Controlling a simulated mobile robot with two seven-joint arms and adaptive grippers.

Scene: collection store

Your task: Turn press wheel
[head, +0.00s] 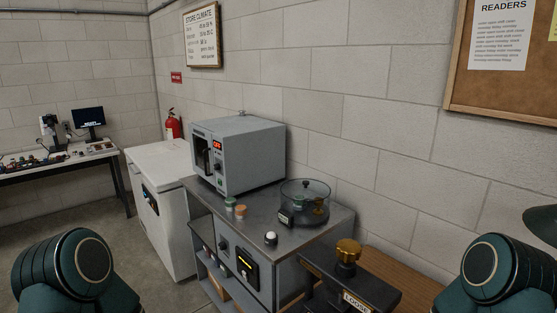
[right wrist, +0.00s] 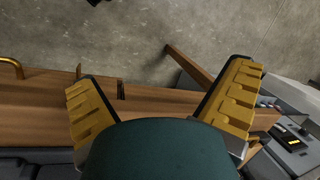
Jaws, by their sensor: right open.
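A dark press (head: 350,282) with a label reading "LOOSE" stands at the bottom centre-right of the head view. A round brass knob (head: 347,252) sits on top of it; I cannot tell if this is the wheel itself. My right gripper (right wrist: 163,88) shows in the right wrist view, its yellow-padded fingers wide apart and empty, above a wooden surface (right wrist: 150,104). No wheel shows between the fingers. My left gripper is out of view; only my teal arm links show at the bottom corners of the head view.
A grey cabinet (head: 240,228) left of the press carries an oven-like device (head: 238,155), a clear-lidded round container (head: 305,203) and small jars. A white chest (head: 165,225) stands farther left.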

